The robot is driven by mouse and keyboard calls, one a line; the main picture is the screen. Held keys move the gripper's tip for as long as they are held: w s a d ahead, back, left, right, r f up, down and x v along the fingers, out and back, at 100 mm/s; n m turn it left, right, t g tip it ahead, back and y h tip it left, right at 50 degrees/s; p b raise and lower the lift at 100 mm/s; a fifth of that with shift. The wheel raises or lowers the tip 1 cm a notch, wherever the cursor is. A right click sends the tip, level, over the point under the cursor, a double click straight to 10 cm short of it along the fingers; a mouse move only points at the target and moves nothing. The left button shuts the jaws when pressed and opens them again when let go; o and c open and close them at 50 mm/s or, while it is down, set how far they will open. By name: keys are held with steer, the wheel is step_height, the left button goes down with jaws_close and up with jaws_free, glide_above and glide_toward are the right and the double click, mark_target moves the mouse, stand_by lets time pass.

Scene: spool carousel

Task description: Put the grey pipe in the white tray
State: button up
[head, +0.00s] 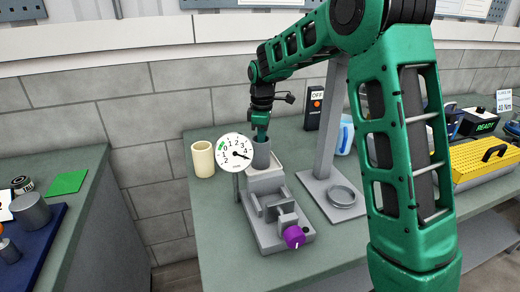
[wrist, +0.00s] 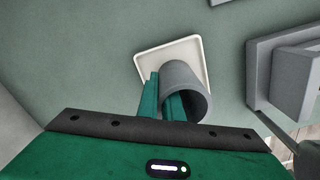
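The grey pipe (head: 261,156) is upright in my gripper (head: 261,136) at the back of the bench. In the wrist view my gripper (wrist: 163,98) has one green finger outside the pipe (wrist: 186,76) and the other inside its open end, with the pipe wall between them. The white tray (head: 277,167) is behind and partly hidden by the pipe, the dial and the vise. In the wrist view the pipe overlaps the right part of the tray (wrist: 152,60). I cannot tell whether the pipe touches the tray floor.
A round dial (head: 234,153) and a grey vise (head: 275,224) with a purple knob (head: 294,237) stand in front of the tray. A cream cup (head: 203,159) is to the left. A grey stand (head: 326,185) with a ring (head: 342,195) is to the right.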

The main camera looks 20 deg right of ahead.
steer(key=shift+o, duration=1.2)
step_height(320, 180, up, 12)
steer(key=shift+r, duration=0.1)
